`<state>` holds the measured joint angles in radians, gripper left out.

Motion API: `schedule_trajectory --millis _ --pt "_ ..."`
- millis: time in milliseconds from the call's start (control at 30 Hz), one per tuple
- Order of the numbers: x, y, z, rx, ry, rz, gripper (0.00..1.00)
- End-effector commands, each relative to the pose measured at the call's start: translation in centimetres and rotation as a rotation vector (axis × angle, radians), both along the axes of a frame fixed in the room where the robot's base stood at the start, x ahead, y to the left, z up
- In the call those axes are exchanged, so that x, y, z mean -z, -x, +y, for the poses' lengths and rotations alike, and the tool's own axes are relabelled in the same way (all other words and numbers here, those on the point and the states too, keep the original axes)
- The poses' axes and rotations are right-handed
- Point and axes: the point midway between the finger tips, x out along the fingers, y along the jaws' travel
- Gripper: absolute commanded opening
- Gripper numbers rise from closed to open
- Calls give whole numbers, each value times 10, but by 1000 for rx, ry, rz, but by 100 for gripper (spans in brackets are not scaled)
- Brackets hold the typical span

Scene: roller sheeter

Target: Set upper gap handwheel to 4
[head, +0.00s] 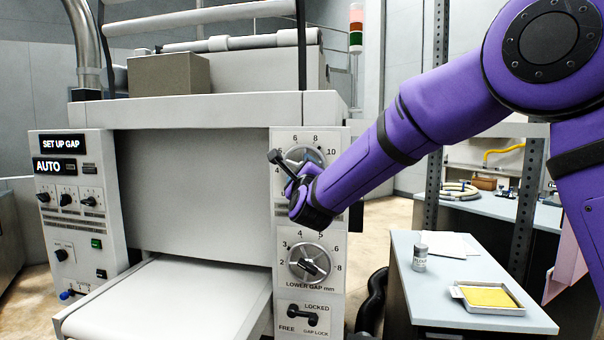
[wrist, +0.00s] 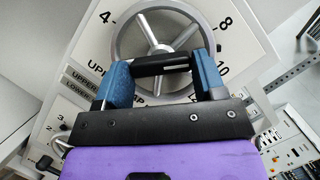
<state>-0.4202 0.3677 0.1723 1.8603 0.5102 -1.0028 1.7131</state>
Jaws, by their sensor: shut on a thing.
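The upper gap handwheel (head: 306,153) is a grey spoked wheel on a white numbered dial on the machine's right column. My purple arm and gripper cover its lower part in the head view. In the wrist view the wheel (wrist: 150,30) shows its spokes, with 4 at upper left and 8 and 10 at right. My gripper (wrist: 164,77) has its blue jaws on both sides of the wheel's black handle (wrist: 163,64) and is shut on it. No pointer reading can be made out.
The lower gap handwheel (head: 310,263) and the gap lock lever (head: 303,316) sit below on the same column. A conveyor belt (head: 175,300) lies to the left. A side table (head: 440,305) with a flour shaker (head: 420,257) and yellow-filled tray (head: 488,298) stands at right.

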Motion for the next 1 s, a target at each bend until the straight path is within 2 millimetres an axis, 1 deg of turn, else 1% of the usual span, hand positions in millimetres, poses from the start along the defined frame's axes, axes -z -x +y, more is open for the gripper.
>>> schedule_trajectory --millis 1000 --pt "-6 1 1 -4 936 182 40"
